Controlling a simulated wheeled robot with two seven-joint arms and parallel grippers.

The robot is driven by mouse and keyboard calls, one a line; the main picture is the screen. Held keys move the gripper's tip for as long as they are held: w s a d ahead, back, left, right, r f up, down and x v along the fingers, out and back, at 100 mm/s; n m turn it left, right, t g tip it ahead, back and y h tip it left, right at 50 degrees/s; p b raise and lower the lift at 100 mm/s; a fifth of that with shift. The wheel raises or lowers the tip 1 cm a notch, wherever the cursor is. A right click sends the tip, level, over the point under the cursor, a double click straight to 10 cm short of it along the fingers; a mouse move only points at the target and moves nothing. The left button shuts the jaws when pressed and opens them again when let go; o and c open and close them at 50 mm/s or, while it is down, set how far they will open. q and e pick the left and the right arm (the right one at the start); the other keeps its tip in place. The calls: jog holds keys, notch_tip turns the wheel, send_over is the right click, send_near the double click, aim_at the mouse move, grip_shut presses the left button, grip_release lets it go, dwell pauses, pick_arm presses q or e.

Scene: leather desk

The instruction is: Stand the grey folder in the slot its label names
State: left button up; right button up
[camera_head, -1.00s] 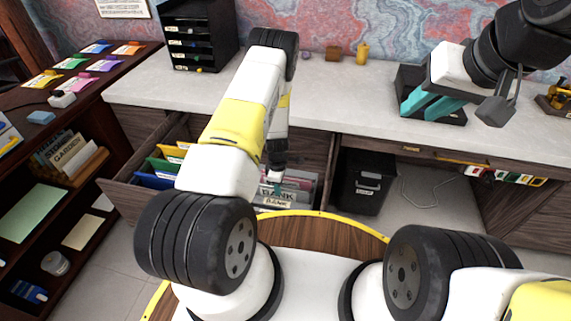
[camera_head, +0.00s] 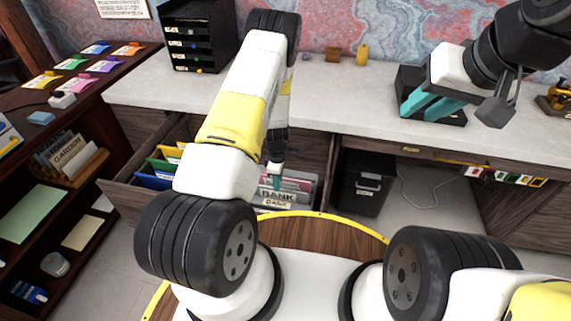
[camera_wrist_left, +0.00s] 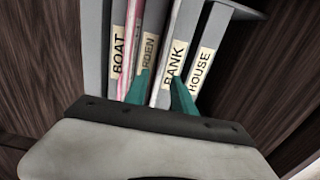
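A grey folder marked BANK (camera_head: 276,194) stands in the open drawer, behind a smaller BANK slot label (camera_head: 277,204). In the left wrist view, a pale upright edge (camera_wrist_left: 163,88) with a BANK label is between the two teal fingers of my left gripper (camera_wrist_left: 160,84). The fingers look apart, one on each side; the right finger covers part of the label. In the head view, my left gripper (camera_head: 277,181) points down at the folder. My right gripper (camera_head: 424,106) is open and empty over the counter.
The drawer (camera_head: 128,196) also holds coloured folders (camera_head: 165,165) at left. Labels BOAT (camera_wrist_left: 118,52) and HOUSE (camera_wrist_left: 201,67) flank the middle in the wrist view. A black bin (camera_head: 362,184) stands to the right under the counter (camera_head: 340,95).

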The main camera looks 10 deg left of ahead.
pick_arm(q)
jog(key=s+d+r+m+t+h, duration=0.1)
jog(key=s+r+m, duration=0.15)
jog(key=r, duration=1.05)
jog(key=s+d+r+m+t+h, duration=0.1)
jog(key=r+m, duration=0.2)
jog(key=r, duration=0.9)
jog(key=s+d+r+m+t+h, duration=0.1)
jog(key=r+m, duration=0.2)
jog(key=r, duration=1)
jog(key=s+r+m+t, duration=0.1)
jog(key=s+r+m, duration=0.4)
jog(key=s, duration=0.5)
jog(key=s+r+m+t, duration=0.2)
jog(key=s+r+m, duration=0.2)
jog(key=s+r, duration=0.5)
jog(key=shift+s+a+r+m+y, duration=0.3)
jog(key=shift+s+a+m+y, duration=0.05)
jog(key=shift+s+a+y, duration=0.05)
jog(key=shift+a, duration=0.15)
